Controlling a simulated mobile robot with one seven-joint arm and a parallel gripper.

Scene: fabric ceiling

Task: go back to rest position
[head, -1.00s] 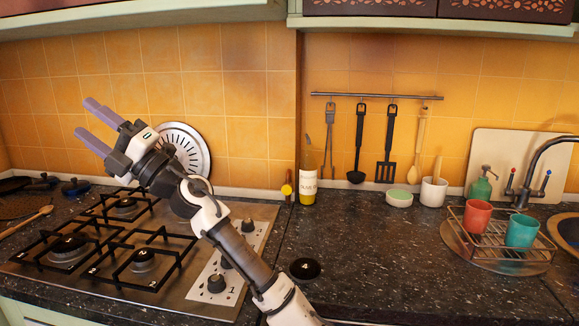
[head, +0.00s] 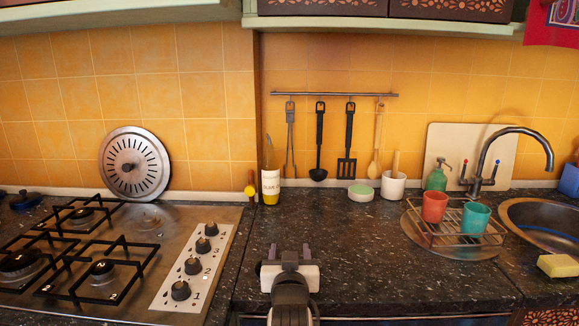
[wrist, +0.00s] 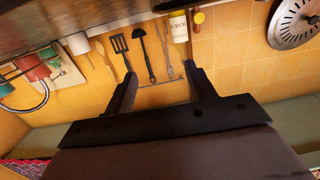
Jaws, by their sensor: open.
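My gripper (head: 290,252) is at the bottom middle of the head view, low in front of the dark countertop (head: 340,225) and pointing toward the back wall. In the wrist view, my gripper (wrist: 160,82) shows two dark fingers spread apart with nothing between them. The wrist picture is upside down, with the counter along its top edge. The wall and hanging utensils show beyond the fingers.
A gas stove (head: 85,250) is at left, with a round metal lid (head: 134,164) leaning behind it. An oil bottle (head: 270,178) stands near the wall. A dish rack (head: 456,236) with red (head: 434,207) and teal (head: 474,219) cups is at right, beside the sink (head: 545,225). The middle counter is clear.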

